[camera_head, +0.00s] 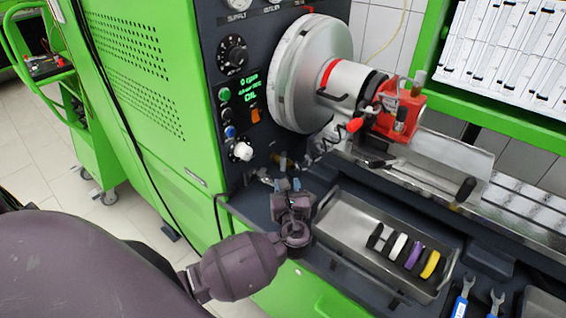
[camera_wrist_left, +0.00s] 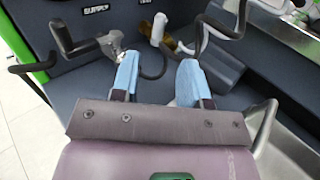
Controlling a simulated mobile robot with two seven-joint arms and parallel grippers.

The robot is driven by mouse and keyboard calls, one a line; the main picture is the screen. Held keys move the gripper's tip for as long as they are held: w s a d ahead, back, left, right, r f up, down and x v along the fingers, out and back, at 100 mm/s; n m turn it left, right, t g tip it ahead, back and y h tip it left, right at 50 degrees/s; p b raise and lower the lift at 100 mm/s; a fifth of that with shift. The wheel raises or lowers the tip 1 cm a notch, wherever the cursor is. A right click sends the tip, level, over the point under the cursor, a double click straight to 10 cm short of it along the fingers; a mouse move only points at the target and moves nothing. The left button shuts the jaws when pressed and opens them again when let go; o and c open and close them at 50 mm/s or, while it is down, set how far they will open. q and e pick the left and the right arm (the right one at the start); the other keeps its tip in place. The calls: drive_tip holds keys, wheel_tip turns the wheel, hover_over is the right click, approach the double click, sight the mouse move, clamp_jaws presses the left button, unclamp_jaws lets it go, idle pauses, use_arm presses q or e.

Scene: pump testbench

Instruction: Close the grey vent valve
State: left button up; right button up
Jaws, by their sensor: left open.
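My left gripper (camera_head: 288,185) is at the foot of the machine's dark front panel, beside the metal tray. In the left wrist view its two blue fingertips (camera_wrist_left: 157,76) stand apart with nothing between them. A dark grey handle on a silvery fitting (camera_wrist_left: 78,42) sits by the "SUPPLY" label, ahead and left of the fingers. A white-handled fitting (camera_wrist_left: 158,28) with a brass part stands farther ahead, between the finger lines. Which fitting is the vent valve I cannot tell. In the head view the fittings (camera_head: 264,174) are small and partly hidden by the gripper. My right gripper is not in view.
The metal tray (camera_head: 330,222) holds several coloured rings right of my gripper; its wire handle (camera_wrist_left: 266,125) is close to the right finger. Black hoses (camera_wrist_left: 238,22) curve near the fingertips. Wrenches (camera_head: 463,298) lie front right. The large chuck (camera_head: 310,75) overhangs behind.

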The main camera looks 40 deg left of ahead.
sight(283, 164)
use_arm(q)
drive_tip(key=x, duration=1)
drive_tip(key=shift+a, duration=0.15)
drive_tip(key=shift+s, duration=0.1)
drive_tip(key=shift+c, duration=0.3)
